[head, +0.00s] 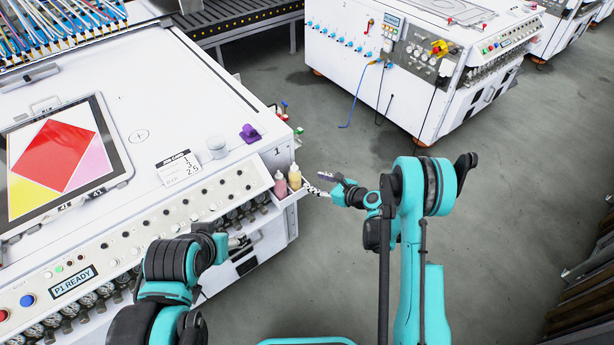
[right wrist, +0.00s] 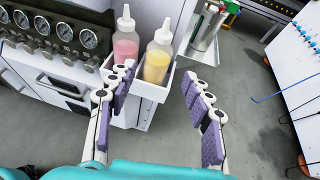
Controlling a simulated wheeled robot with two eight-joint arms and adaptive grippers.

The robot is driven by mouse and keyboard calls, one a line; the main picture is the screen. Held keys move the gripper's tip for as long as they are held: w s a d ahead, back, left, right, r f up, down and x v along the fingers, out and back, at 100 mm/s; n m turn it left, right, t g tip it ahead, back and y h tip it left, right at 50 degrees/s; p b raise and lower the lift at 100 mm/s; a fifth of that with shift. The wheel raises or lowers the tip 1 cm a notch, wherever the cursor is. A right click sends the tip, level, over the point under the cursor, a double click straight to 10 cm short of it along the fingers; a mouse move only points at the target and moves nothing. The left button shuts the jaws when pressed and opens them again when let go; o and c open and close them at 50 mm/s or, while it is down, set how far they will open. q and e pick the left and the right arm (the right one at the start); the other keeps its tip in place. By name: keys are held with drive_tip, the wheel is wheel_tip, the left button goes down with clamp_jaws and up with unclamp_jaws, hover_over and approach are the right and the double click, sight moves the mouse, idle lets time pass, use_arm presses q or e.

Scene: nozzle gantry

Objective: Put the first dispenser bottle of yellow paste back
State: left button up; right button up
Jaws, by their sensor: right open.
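The bottle of yellow paste (right wrist: 157,64) has a white nozzle cap and stands upright in a small white holder (right wrist: 148,90) at the corner of the white machine. It also shows in the head view (head: 294,178). A bottle of pink paste (right wrist: 125,46) stands to its left in the same holder, also in the head view (head: 280,186). My right gripper (right wrist: 160,108) is open and empty, its purple-padded fingers spread in front of the holder, with the yellow bottle between their directions and apart from them. My left gripper (head: 240,241) is small and partly hidden by my left arm near the machine's front.
The machine's top holds a job card (head: 178,167), a white jar (head: 217,147), a purple piece (head: 250,133) and a framed colour print (head: 62,160). Gauges (right wrist: 60,32) line its front. Another white machine (head: 400,60) stands across clear grey floor.

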drive_tip(key=s+d+r+n+g+h, duration=0.1)
drive_tip(key=s+d+r+n+h, duration=0.1)
drive_tip(key=s+r+n, duration=0.5)
drive_tip(key=s+d+r+n+g+h, duration=0.15)
drive_tip(key=s+r+n, duration=0.3)
drive_tip(key=r, duration=0.45)
drive_tip(key=s+d+r+n+h, duration=0.2)
drive_tip(key=s+d+n+h, duration=0.1)
drive_tip(key=s+n, duration=0.4)
drive_tip(key=s+d+r+n+h, duration=0.2)
drive_tip(key=s+d+n, duration=0.3)
drive_tip(key=s, duration=0.8)
drive_tip(key=shift+s+d+r+n+h, duration=0.25)
drive_tip(key=shift+s+n+h, duration=0.2)
drive_tip(key=shift+n, duration=1.3)
